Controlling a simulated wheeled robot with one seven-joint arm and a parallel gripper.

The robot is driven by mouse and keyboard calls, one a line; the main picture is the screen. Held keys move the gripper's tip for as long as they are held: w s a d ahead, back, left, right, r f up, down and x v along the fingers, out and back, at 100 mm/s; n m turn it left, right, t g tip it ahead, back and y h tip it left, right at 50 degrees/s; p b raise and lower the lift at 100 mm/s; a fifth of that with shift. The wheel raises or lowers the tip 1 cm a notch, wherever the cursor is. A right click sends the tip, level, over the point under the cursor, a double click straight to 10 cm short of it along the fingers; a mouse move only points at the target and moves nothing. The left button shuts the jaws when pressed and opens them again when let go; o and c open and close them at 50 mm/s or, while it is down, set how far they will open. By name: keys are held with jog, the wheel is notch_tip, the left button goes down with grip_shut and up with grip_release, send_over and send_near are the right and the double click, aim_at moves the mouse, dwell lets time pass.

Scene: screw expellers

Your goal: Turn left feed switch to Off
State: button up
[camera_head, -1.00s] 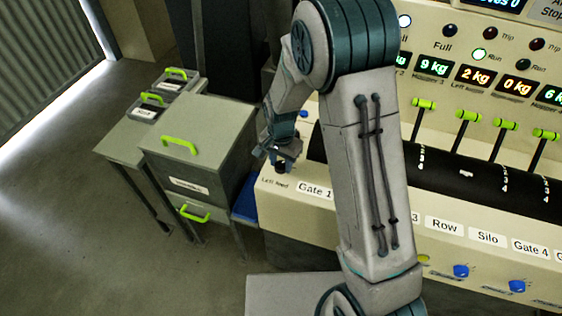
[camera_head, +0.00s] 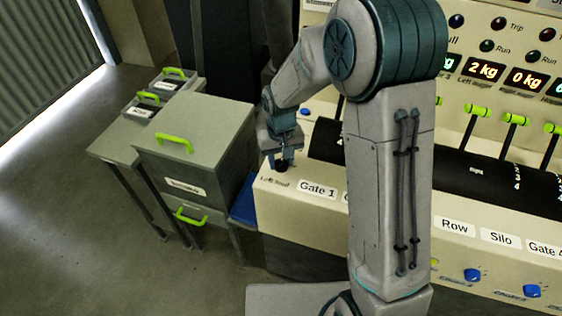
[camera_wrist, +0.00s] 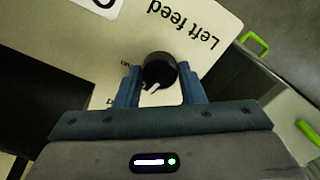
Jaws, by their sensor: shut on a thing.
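The left feed switch is a round black knob with a white pointer line. It sits by the upside-down "Left feed" label in the wrist view (camera_wrist: 158,69). The pointer slants toward the lower left in that view. In the head view the knob (camera_head: 282,167) is at the panel's left end, mostly covered by my gripper (camera_head: 283,157). The wrist view shows my gripper's (camera_wrist: 158,76) two blue fingers on either side of the knob, shut on it. Small position labels beside the left finger are partly hidden and hard to read.
The cream control panel (camera_head: 330,208) runs right with label plates, blue buttons and green-tipped levers (camera_head: 478,110). Grey drawer cabinets (camera_head: 205,125) with green handles stand close on the left. A black roller-like cover (camera_head: 460,172) lies behind the labels. Floor at far left is clear.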

aim_at(281, 160)
jog(key=shift+n, duration=1.1)
jog(key=o, duration=1)
notch_tip(281, 160, up, 14)
jog(key=shift+f+b, duration=0.1)
jog(key=shift+b, duration=0.7)
